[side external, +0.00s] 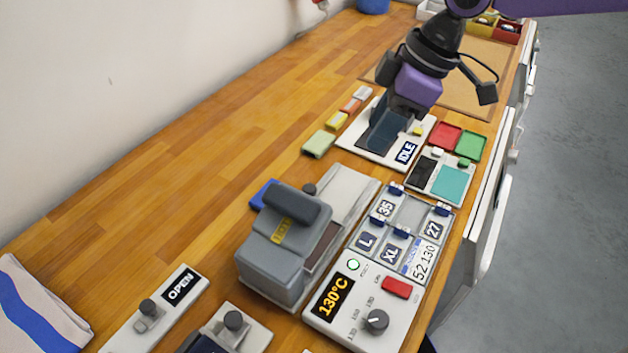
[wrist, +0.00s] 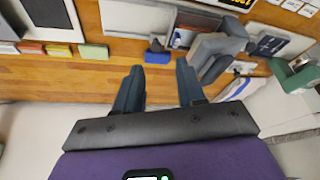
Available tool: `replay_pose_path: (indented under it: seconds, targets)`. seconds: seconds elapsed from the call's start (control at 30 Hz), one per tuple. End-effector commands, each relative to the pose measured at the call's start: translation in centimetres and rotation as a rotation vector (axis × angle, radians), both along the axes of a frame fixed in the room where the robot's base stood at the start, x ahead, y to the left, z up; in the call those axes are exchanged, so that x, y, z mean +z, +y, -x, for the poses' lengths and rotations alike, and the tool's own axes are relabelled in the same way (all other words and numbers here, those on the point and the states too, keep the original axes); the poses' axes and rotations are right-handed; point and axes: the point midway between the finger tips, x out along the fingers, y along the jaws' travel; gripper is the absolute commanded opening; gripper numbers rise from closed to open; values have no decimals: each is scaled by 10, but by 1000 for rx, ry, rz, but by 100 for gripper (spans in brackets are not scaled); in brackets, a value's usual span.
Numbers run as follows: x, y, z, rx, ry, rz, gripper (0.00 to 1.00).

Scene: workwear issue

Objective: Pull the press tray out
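The grey press (side external: 283,250) with a yellow label stands mid-bench in the side view; it also shows in the wrist view (wrist: 212,52). I cannot tell which part is the tray; under the press a narrow reddish-brown strip shows. My gripper (side external: 404,110) is beyond the press, above the IDLE unit. In the wrist view its fingers (wrist: 159,70) are apart with nothing held between them.
The IDLE unit (side external: 356,146) lies beneath my gripper. A blue block (side external: 264,194) is beside the press. A control panel (side external: 335,324) reading 130°C and a compartment tray (side external: 408,211) flank its right.

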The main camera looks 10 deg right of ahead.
Motion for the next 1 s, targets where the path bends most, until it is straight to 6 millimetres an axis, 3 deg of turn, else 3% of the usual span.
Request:
replay_pose_path:
  seconds: [0.13, 0.37, 1.0]
  targets:
    - [1, 22, -23, 6, -19, -26, 39]
    - [-8, 31, -30, 8, -26, -31, 39]
    - [-114, 70, -46, 7, -24, -30, 39]
